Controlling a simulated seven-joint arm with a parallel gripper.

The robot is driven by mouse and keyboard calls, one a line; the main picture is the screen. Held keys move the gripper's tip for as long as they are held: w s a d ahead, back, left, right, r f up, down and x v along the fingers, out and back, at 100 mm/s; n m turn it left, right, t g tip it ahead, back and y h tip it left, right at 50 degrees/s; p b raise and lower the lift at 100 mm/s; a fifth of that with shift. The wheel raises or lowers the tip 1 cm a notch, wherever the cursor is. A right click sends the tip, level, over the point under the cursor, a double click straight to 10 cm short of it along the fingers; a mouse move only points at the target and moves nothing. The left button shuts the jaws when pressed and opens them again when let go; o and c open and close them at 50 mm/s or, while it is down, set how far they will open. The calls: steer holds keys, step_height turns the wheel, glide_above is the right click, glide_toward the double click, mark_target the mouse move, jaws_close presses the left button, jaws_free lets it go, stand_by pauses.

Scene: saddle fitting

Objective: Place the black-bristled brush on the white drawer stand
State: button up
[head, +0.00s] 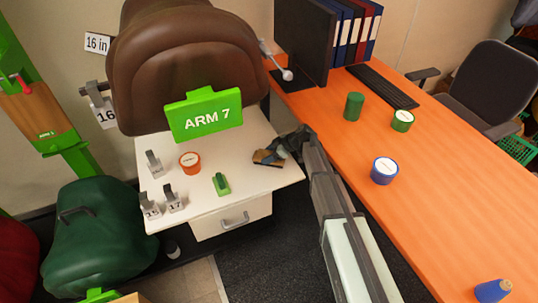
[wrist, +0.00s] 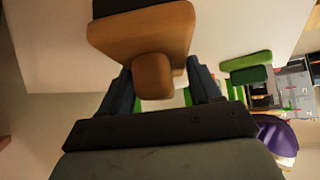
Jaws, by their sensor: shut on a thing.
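The brush has a wooden body and handle knob, seen close in the wrist view (wrist: 140,40), with a dark strip of bristles at the top edge. In the head view the brush (head: 267,157) is at the right part of the white drawer stand's top (head: 215,160), on it or just above it; I cannot tell which. My gripper (head: 292,146) reaches in from the right and is shut on the brush's handle. In the wrist view the gripper's fingers (wrist: 158,88) flank the knob, and the white top (wrist: 50,50) lies beyond.
A brown saddle (head: 185,60) stands behind. The orange desk (head: 440,200) is at right.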

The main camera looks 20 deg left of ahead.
steer(key=shift+f, duration=0.15)
steer(key=o, duration=1.3)
steer(key=shift+c, duration=0.2)
steer(key=shift+d+r, duration=0.1)
steer(key=shift+r, duration=0.15)
steer(key=shift+v, duration=3.65)
